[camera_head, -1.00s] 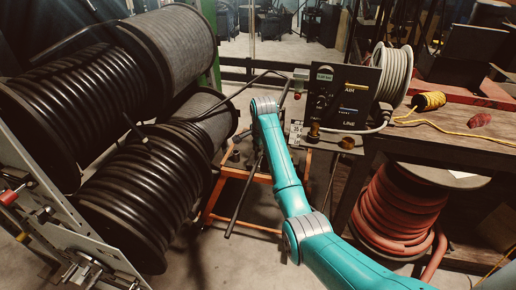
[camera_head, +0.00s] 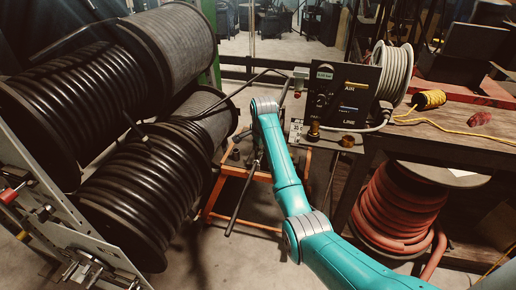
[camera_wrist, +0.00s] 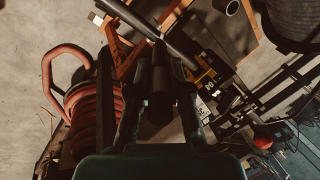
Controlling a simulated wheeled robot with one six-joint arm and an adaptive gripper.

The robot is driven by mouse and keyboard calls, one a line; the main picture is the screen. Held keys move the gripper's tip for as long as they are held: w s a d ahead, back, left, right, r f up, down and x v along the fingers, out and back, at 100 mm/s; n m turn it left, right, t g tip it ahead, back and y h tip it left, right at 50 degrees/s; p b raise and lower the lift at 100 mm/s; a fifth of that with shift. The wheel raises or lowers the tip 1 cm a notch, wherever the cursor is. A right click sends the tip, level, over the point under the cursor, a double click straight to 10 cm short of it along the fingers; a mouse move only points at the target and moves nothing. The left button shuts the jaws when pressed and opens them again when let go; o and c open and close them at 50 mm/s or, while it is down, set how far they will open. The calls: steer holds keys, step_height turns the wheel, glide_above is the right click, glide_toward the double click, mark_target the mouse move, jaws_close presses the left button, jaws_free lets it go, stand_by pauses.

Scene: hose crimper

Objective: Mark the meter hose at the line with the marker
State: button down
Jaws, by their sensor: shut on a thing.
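My gripper (camera_wrist: 157,95) points down in the wrist view, its two dark fingers shut on a dark cylinder (camera_wrist: 159,84). The cylinder fits the marker, but it is too dark to be sure. A black tube (camera_wrist: 135,17), which may be the meter hose, slants across the top of the wrist view just beyond the fingers. I cannot tell whether they touch. In the camera_head view a black hose (camera_head: 252,84) runs from the reels toward the black AIR/LINE panel (camera_head: 342,97). My arm hides the gripper there. No marked line is readable.
Large black hose reels (camera_head: 115,195) crowd the left. An orange-framed stand (camera_head: 215,187) is under my arm's end. A wooden bench (camera_head: 455,140) holds a pale hose reel (camera_head: 398,75) and yellow rope (camera_head: 430,99); red hose (camera_head: 397,215) is coiled below. Bare floor (camera_head: 235,265) shows in front.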

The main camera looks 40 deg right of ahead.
steer(key=shift+r, duration=0.1)
steer(key=shift+r, duration=3.4)
